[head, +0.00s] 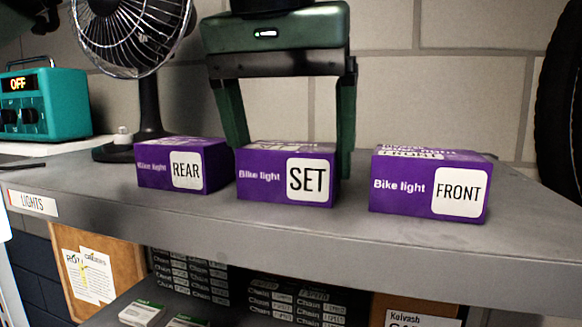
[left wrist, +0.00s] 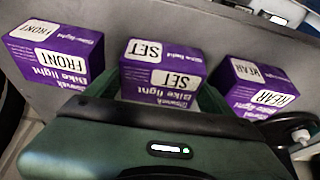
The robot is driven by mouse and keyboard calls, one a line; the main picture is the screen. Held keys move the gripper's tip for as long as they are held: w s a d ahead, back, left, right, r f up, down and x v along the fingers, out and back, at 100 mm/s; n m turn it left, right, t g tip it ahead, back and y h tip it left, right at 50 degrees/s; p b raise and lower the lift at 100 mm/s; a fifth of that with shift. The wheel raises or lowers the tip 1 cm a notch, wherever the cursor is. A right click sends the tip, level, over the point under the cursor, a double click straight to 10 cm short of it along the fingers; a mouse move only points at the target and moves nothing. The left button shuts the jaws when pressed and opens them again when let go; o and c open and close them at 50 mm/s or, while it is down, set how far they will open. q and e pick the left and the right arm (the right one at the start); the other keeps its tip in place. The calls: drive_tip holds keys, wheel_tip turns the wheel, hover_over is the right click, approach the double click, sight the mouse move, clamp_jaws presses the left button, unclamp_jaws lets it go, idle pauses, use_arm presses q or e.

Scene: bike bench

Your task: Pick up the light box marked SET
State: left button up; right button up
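The light box marked SET (head: 262,187) is purple with a white label and sits on the grey shelf (head: 110,200) between two similar boxes. It also shows in the left wrist view (left wrist: 136,72), in the middle. My left gripper (head: 293,158) comes down behind it, its green fingers spread wide, one at each side of the box. In the left wrist view my left gripper (left wrist: 162,92) has the box between its fingers, with little gap; I cannot tell whether they touch it. The box rests on the shelf. My right gripper is not in view.
The REAR box (head: 152,176) stands close on the left, and the FRONT box (head: 400,197) on the right with a wider gap. A fan (head: 148,100) and a teal radio-like device (head: 60,100) stand further left. A block wall is behind; the shelf front is clear.

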sight(293, 145)
use_arm(q)
drive_tip(key=shift+w, duration=0.1)
drive_tip(key=c, duration=0.8)
drive_tip(key=shift+r, duration=0.5)
wheel_tip(293, 145, up, 6)
drive_tip(key=shift+r, duration=0.1)
drive_tip(key=shift+d+r, duration=0.1)
drive_tip(key=shift+r, duration=1.25)
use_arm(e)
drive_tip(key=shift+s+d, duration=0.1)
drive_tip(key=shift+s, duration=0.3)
